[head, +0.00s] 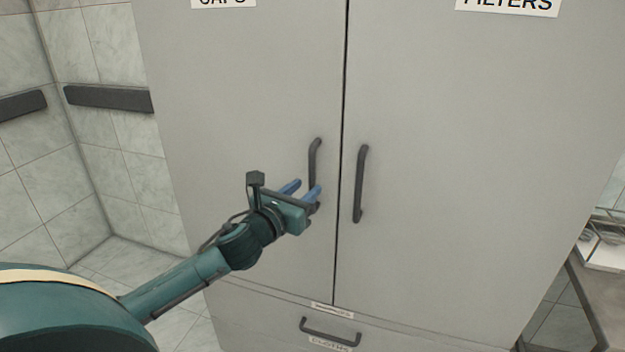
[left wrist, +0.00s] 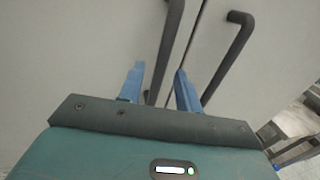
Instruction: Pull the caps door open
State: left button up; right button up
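The grey caps door (head: 235,110) is the left door of a tall cabinet, under a label reading CAPS (head: 223,3). It looks shut, flush with the right door. Its dark vertical handle (head: 314,165) is near the middle seam; it also shows in the left wrist view (left wrist: 172,45). My left gripper (head: 305,188) is at the lower part of this handle. Its two blue fingers are apart, and in the left wrist view the handle's lower end appears between them. I cannot tell whether they touch it. My right gripper is not in view.
The filters door (head: 480,150) with its own handle (head: 360,185) is just right of the seam. A drawer handle (head: 330,332) is below. A tiled wall with a dark rail (head: 108,97) is at left, a counter (head: 595,290) at right.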

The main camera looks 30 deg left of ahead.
aim_at(310, 184)
pick_arm(q)
jog(key=shift+w, duration=2.05)
grip_shut()
